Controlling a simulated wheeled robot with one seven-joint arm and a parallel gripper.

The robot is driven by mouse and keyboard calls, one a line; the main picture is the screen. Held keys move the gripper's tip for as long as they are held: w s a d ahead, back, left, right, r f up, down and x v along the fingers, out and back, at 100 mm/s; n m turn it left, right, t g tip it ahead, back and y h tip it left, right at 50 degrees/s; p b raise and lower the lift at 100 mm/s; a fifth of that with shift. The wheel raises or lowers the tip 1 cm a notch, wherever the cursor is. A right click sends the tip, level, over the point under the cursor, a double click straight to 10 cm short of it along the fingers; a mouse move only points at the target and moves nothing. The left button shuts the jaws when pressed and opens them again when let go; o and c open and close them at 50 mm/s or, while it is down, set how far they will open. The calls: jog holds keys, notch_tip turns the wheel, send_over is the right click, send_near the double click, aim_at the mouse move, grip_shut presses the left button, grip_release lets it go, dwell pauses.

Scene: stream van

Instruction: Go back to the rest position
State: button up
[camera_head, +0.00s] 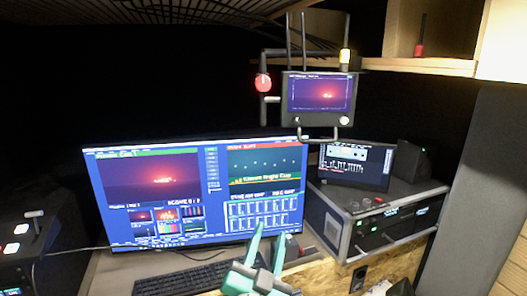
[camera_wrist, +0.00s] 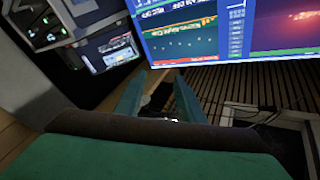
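My gripper (camera_head: 270,232) shows at the bottom centre of the head view, with two green fingers pointing up in front of the large monitor (camera_head: 140,190). In the wrist view my gripper (camera_wrist: 160,80) has its two fingers apart, with a clear gap and nothing held between them. The wrist view is turned over, and the large monitor (camera_wrist: 190,35) fills its top right. The fingers look apart from the monitor, though the exact distance cannot be told.
A black keyboard (camera_head: 185,280) lies below the monitor. A rack case (camera_head: 390,220) with a small screen (camera_head: 355,165) stands to the right. A smaller monitor (camera_head: 318,98) hangs above. A wooden shelf (camera_head: 420,66) is at the top right. A control panel (camera_head: 25,240) is at the left.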

jog(key=s+f+n+g+y, duration=0.1)
jog(key=s+f+n+y, duration=0.15)
jog(key=s+f, duration=0.45)
jog(key=s+f+n+y, duration=0.1)
jog(key=s+f+n, duration=0.25)
jog(key=f, duration=0.75)
jog(key=s+f+n+g+y, duration=0.1)
jog(key=s+f+n, duration=0.1)
jog(key=s+f, duration=0.55)
jog(key=s+f+g, duration=0.1)
jog(key=s+f, duration=0.3)
jog(key=s, duration=0.7)
jog(key=s+a+f+g, duration=0.1)
jog(key=s+f, duration=0.3)
jog(key=s, duration=0.8)
jog(key=shift+a+f, duration=0.2)
jog(key=shift+f, duration=0.2)
